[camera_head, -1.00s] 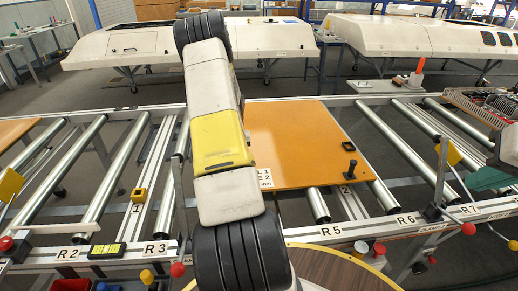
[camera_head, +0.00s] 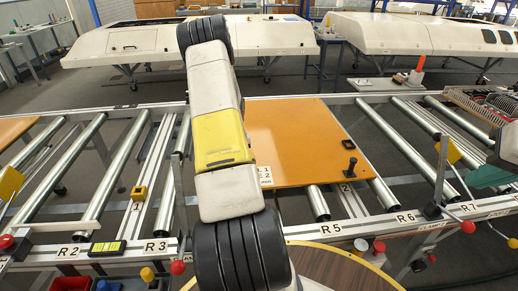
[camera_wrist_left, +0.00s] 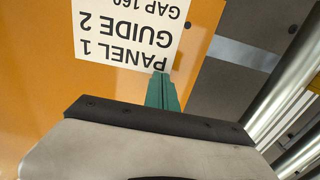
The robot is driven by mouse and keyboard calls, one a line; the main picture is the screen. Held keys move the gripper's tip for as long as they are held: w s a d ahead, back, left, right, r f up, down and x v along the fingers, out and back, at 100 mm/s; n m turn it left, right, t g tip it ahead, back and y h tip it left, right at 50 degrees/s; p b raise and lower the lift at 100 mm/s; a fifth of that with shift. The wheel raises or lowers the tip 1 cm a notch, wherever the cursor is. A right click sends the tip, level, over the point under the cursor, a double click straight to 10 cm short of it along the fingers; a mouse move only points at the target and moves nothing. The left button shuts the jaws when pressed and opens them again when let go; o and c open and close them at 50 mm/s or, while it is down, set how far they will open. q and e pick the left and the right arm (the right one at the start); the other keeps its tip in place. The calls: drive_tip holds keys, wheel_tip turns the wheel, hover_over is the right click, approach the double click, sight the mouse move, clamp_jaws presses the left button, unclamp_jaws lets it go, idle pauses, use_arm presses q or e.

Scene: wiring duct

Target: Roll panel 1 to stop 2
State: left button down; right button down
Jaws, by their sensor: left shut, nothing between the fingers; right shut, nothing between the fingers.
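Panel 1, a flat orange board (camera_head: 300,140), lies on the rollers in the middle of the head view, partly hidden by my left arm. Its white label (camera_wrist_left: 125,30) reads "PANEL 1 GUIDE 2" upside down in the left wrist view. My left gripper (camera_wrist_left: 162,90) has its green fingers shut and empty at the label's edge; whether they touch the panel I cannot tell. The number 2 mark (camera_head: 347,187) is on a cross rail by the panel's near right corner, below a black knob (camera_head: 349,167). My right gripper (camera_head: 488,177) is shut and empty at the right edge.
Bare rollers (camera_head: 80,150) lie left of the panel, and more (camera_head: 402,145) lie right of it. A yellow block (camera_head: 139,193) sits by mark 1. A lever post with a yellow flag (camera_head: 447,152) stands near R7. A round brown table (camera_head: 335,270) is in front.

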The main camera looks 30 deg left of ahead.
sight(337, 160)
use_arm(q)
drive_tip(key=shift+f, duration=0.35)
drive_tip(key=shift+w, duration=0.1)
drive_tip(key=shift+w+d, duration=4.3)
drive_tip(key=shift+d, duration=1.45)
drive_tip(key=shift+w+d, duration=4.35)
drive_tip(key=shift+d, duration=1.4)
drive_tip(key=shift+w+d, duration=4.3)
drive_tip(key=shift+d, duration=1.45)
drive_tip(key=shift+r, duration=3.5)
